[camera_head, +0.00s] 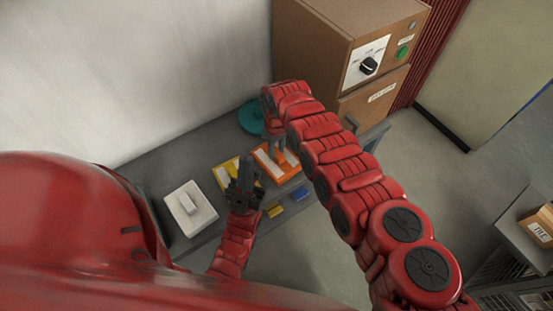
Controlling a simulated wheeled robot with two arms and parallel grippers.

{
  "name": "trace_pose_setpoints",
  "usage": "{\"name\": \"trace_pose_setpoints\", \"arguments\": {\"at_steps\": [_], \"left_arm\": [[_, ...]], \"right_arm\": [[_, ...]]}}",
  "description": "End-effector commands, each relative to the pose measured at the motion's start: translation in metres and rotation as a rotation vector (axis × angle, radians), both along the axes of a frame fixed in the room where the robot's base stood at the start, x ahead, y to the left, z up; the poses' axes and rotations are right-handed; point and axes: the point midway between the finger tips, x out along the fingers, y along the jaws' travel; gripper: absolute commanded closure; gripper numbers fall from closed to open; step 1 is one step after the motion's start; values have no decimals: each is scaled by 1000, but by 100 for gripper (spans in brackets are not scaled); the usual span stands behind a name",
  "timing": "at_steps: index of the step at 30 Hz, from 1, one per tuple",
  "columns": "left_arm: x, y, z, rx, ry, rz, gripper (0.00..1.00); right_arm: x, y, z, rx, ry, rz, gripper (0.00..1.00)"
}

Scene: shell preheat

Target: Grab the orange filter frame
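The orange filter frame (264,160) lies on the grey bench, with pale panels inside its orange border. My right gripper (277,142) hangs over its far right part and hides some of it; I cannot tell whether the fingers touch it. The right fingers are small and partly hidden by my arm, so their opening is unclear. My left gripper (243,176) is dark and sits left of the orange frame, in front of a yellow frame (222,177). Whether the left fingers are apart or closed is unclear.
A white block (183,222) lies at the bench's left and a teal disc (249,113) at the back. A brown cabinet (312,50) with a dial and green button stands behind. Small yellow (275,210) and blue (300,193) pieces show along the front. A shelf (510,250) stands far right.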

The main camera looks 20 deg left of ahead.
Motion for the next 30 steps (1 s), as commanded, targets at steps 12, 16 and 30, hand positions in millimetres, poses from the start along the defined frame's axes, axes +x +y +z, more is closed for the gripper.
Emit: {"name": "trace_pose_setpoints", "arguments": {"at_steps": [12, 16, 30], "left_arm": [[0, 0, 0, 0, 0, 0, 100], [0, 0, 0, 0, 0, 0, 100], [0, 0, 0, 0, 0, 0, 100]], "right_arm": [[0, 0, 0, 1, -1, 0, 100], [0, 0, 0, 1, -1, 0, 100], [0, 0, 0, 1, -1, 0, 100]]}}
